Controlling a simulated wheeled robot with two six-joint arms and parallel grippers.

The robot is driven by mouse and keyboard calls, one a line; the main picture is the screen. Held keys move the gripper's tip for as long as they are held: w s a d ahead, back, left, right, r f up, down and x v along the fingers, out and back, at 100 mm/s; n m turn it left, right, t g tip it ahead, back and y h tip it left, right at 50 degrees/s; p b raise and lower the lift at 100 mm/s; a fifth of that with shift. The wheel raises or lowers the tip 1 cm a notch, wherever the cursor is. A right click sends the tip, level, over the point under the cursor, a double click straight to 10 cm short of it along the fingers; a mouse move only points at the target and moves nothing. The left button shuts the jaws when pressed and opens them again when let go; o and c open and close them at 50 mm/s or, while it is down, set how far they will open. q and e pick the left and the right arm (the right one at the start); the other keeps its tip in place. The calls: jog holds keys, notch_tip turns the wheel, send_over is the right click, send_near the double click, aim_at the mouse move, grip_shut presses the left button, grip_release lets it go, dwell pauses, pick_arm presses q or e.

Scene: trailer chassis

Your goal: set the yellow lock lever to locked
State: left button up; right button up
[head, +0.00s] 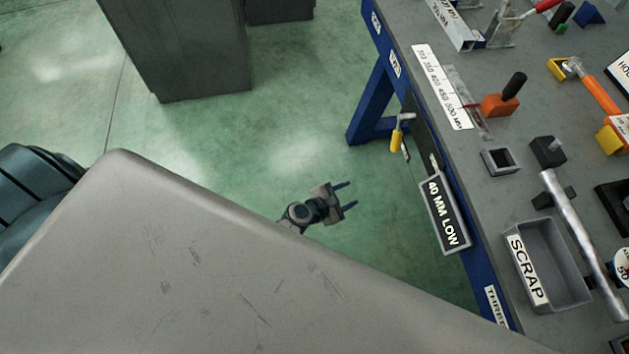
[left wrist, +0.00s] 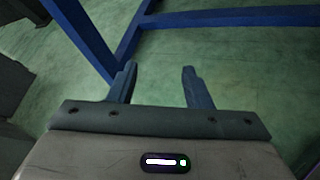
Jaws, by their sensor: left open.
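The yellow lock lever (head: 396,141) appears in the head view on the side of the blue-framed bench, by a dark plate below the top's edge. Its yellow grip points downward, with a small metal part beside it. My left gripper (head: 347,196) is below and to the left of the lever in the head view, over the green floor, apart from it. Its two fingers are spread and empty. In the left wrist view the open fingers (left wrist: 159,72) have only floor between them, and the lever does not show. My right gripper is in neither view.
The grey bench top (head: 455,150) carries a scrap bin (head: 552,300), a metal bar (head: 577,235) and an orange block with a black handle (head: 500,104). A "40 MM LOW" sign (head: 443,213) hangs at its edge. Blue bench legs (left wrist: 215,18) cross the wrist view.

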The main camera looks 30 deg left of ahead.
pick_arm(q)
jog(key=s+a+f+m+g+y+p, duration=0.2)
jog(key=s+a+f+m+g+p, duration=0.2)
jog(key=s+f+m, duration=0.4)
jog(key=s+a+f, duration=0.1)
jog(key=s+f, duration=0.1)
jog(key=s, duration=0.1)
jog(key=shift+f, duration=0.3)
